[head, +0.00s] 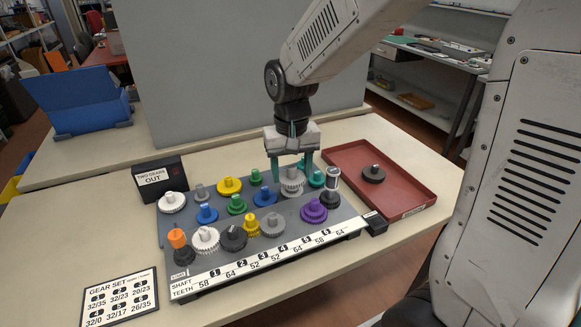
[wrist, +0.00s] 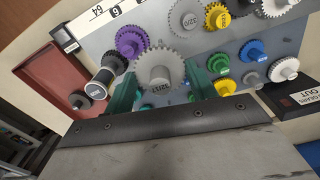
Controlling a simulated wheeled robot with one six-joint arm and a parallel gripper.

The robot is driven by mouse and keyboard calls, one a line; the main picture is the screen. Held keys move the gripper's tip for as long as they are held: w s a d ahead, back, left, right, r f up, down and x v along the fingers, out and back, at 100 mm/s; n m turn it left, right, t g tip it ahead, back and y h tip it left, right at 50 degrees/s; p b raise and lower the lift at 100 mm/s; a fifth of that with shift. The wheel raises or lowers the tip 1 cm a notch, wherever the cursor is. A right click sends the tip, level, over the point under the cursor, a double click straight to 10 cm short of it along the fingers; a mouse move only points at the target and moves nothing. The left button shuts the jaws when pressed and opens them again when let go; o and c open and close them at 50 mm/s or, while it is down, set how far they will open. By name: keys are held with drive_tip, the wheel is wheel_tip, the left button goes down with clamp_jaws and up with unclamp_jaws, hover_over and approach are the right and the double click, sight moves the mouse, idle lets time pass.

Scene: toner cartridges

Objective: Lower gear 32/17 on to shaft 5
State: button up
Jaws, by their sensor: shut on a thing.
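My gripper (head: 296,166) has teal fingers and is shut on a light grey toothed gear (head: 291,184), over the right rear of the grey gear board (head: 338,226). A purple gear (head: 314,211) sits in front of the held gear. Shaft 5 itself cannot be made out.
A black post with a silver top (head: 332,184) stands close right of the held gear. Several coloured gears crowd the board to the left. A red tray (head: 410,192) at right holds a dark gear (head: 373,174).

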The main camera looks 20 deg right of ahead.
hover_over(292, 211)
drive_tip(key=shift+w+f, duration=0.15)
drive_tip(key=shift+f, duration=2.15)
drive_tip(key=shift+f, duration=0.1)
drive_tip(key=shift+f, duration=1.7)
drive_tip(key=shift+f, duration=0.9)
drive_tip(key=o, duration=1.1)
drive_tip(key=shift+c, duration=0.2)
